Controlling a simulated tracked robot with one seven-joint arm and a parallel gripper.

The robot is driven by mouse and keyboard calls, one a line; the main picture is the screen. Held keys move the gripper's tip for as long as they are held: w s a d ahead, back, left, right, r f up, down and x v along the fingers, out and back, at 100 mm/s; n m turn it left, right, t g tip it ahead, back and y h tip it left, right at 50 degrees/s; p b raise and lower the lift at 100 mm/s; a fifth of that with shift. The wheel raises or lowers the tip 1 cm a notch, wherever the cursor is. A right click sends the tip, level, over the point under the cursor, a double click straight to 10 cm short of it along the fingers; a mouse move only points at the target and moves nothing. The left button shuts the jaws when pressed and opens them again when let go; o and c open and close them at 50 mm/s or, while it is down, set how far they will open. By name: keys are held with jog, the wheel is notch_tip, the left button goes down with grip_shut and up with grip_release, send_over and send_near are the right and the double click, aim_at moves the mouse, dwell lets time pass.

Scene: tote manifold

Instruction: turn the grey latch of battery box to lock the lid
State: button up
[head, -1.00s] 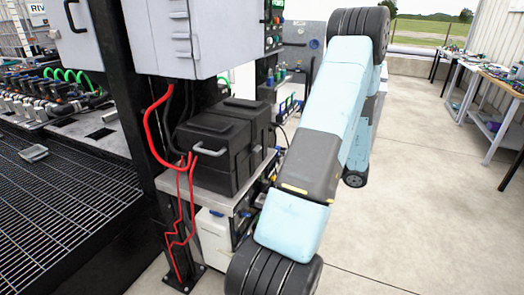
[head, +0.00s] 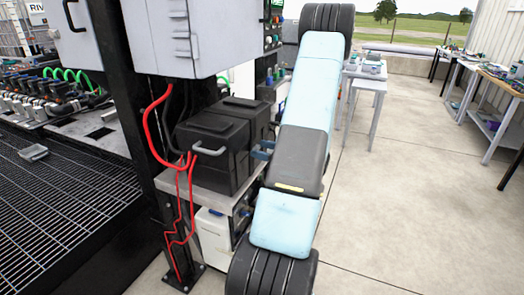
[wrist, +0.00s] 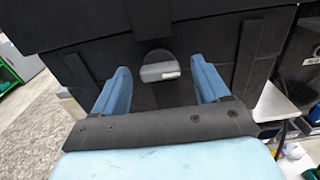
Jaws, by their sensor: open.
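The black battery box (head: 212,145) stands on a small grey shelf, its lid down, with a light grey handle on the front. In the wrist view the box side (wrist: 210,45) fills the top and middle. The grey latch (wrist: 160,71) sits on that side, lying roughly crosswise with a bright mark at its right end. My gripper (wrist: 161,78) is open, with one blue finger to the left and one to the right of the latch. Neither finger appears to touch it. In the head view the gripper (head: 262,150) is beside the box's right side, and the latch is hidden.
A grey cabinet (head: 190,38) hangs above the box on a black post. Red cables (head: 153,125) run down in front of the post. A white container (head: 213,235) stands under the shelf. Open floor (head: 400,200) lies to the right of my arm.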

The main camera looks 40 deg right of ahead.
jog(key=c, duration=1.1)
jog(key=shift+o, duration=0.2)
jog(key=shift+n, duration=0.3)
jog(key=n, duration=0.4)
jog(key=shift+a, duration=0.1)
jog(key=n, duration=0.4)
jog(key=shift+a+f+n, duration=0.1)
jog(key=shift+n, duration=0.3)
jog(key=n, duration=0.4)
jog(key=shift+f, duration=0.1)
jog(key=shift+s+a+f+n, duration=0.1)
jog(key=shift+n, duration=1.05)
jog(key=shift+a+f+n, duration=0.1)
jog(key=shift+n, duration=1.05)
